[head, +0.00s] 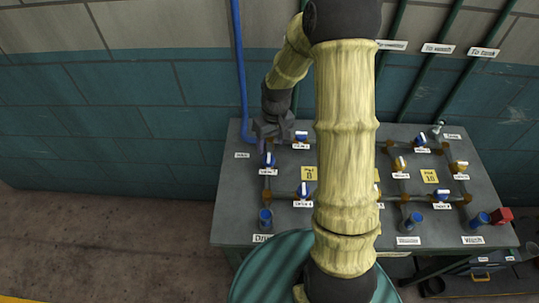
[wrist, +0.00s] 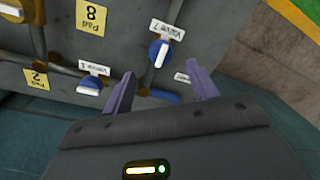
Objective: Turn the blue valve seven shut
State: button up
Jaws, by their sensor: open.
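Valve 7, with a round blue body and a white bar handle, is just beyond my fingertips in the wrist view (wrist: 160,53). Its handle points nearly up and down in that picture, and its white label sits just above it. In the head view, valve 7 (head: 267,160) is at the left of the grey panel, just below my gripper (head: 268,145). My gripper (wrist: 160,70) is open and empty. Its two purple-grey fingers are to either side of the valve in the picture; no contact is visible.
A second blue valve with a white handle (wrist: 94,84) lies left of my fingers in the wrist view. A yellow pad 8 sign (head: 310,173) is right of valve 7. A blue pipe (head: 240,75) rises up the wall. My arm hides the panel's middle.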

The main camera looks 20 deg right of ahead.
aim_at(269, 157)
jog(key=f, duration=0.7)
jog(key=shift+a+f+p, duration=0.15)
jog(key=shift+a+p, duration=0.15)
jog(key=shift+p, duration=0.1)
jog(key=c, duration=1)
